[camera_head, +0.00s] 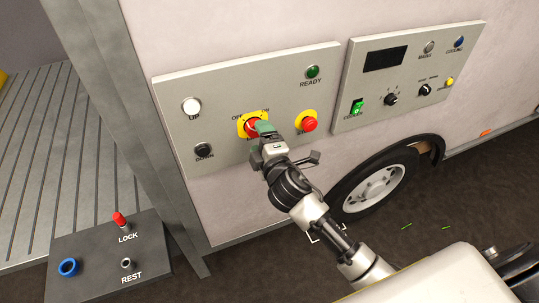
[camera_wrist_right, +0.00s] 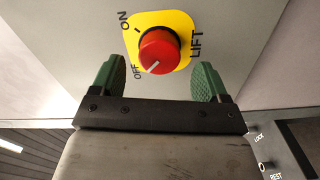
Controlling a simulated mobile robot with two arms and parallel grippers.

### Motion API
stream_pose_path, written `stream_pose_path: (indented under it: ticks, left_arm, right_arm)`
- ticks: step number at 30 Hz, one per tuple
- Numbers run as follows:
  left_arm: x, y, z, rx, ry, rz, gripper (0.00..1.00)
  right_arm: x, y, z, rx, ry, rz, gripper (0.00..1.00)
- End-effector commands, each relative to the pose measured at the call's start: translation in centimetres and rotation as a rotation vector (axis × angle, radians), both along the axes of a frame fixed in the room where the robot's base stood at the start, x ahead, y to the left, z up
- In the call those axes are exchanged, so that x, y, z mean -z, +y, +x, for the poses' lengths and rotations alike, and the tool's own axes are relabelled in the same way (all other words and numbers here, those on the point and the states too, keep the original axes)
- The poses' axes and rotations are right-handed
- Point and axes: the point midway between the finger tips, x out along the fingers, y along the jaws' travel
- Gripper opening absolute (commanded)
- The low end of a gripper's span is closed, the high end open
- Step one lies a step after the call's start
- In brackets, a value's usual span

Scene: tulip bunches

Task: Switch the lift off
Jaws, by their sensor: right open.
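The lift switch is a red rotary knob (camera_wrist_right: 158,52) on a yellow plate (camera_wrist_right: 183,24) marked ON, OFF and LIFT in the right wrist view. A pale line on the knob's face points toward the OFF word. In the head view the knob (camera_head: 253,125) is partly hidden by my right gripper (camera_head: 264,128). In the wrist view that gripper (camera_wrist_right: 159,80) is open, with one green finger on each side below the knob. A gap shows between the fingers and the knob. My left gripper is not in view.
The panel (camera_head: 215,90) also holds a white UP button (camera_head: 191,106), a black DOWN button (camera_head: 203,150), a green READY light (camera_head: 312,72) and a red button (camera_head: 309,124) right of my gripper. A second panel (camera_head: 365,110) stands right. A LOCK and REST box (camera_head: 90,265) is lower left.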

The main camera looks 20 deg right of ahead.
Motion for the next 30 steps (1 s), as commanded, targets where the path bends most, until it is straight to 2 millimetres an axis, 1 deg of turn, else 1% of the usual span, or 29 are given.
stream_pose_path:
  ticks: [1, 6, 9, 12, 17, 30]
  left_arm:
    - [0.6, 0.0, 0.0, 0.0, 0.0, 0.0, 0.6]
    - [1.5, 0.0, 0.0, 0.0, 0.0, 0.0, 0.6]
    - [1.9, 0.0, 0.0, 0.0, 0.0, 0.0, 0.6]
    - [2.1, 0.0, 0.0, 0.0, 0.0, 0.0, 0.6]
    - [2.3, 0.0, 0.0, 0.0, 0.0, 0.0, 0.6]
    - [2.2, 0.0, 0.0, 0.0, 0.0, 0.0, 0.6]
  right_arm:
    - [0.4, 0.0, -1.2, 0.0, 0.002, 0.001, 0.76]
    - [0.4, -0.1, -4.5, -0.001, 0.002, 0.0, 0.76]
    - [0.3, -0.2, -6.0, 0.0, 0.002, 0.0, 0.76]
    - [0.2, -0.2, -7.1, -0.001, 0.0, 0.0, 0.76]
    - [0.0, -0.3, -7.8, 0.0, 0.0, -0.001, 0.76]
    - [0.0, -0.3, -7.8, 0.0, 0.0, 0.0, 0.76]
